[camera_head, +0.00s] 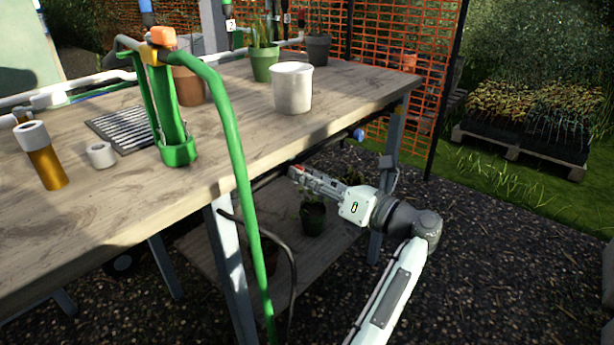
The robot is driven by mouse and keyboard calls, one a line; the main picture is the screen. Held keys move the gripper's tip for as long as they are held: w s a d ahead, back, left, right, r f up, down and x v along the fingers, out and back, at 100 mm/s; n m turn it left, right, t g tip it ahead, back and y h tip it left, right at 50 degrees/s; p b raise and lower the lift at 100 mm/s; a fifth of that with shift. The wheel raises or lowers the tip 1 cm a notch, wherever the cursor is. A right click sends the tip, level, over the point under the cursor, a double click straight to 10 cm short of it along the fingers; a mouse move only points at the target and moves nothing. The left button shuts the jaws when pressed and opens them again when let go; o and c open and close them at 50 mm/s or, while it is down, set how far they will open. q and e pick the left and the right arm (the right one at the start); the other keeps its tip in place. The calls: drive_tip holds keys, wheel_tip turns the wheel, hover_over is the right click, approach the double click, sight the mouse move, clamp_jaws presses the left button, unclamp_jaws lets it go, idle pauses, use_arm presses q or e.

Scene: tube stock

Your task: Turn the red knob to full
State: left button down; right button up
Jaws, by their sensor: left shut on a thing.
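My left gripper (302,175) is at the front edge of the wooden table, just below the tabletop, with its arm coming up from the bottom of the view. It is shut on a small red part at its fingertips, which I take for the red knob (299,169). The fingers cover most of the knob, so its turn angle and any marks cannot be read. My right gripper is not in view.
The wooden table (225,165) bears a white pot (292,88), a green tube holder (179,152) and an amber tube (46,166). A green hose (240,170) hangs down left of my gripper. A blue knob (359,135) sits on the table edge to the right.

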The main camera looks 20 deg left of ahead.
use_arm(q)
drive_tip(key=c, duration=1.3)
unclamp_jaws()
drive_tip(key=shift+o, duration=0.2)
drive_tip(key=v, duration=1.2)
drive_tip(key=shift+s, duration=0.1)
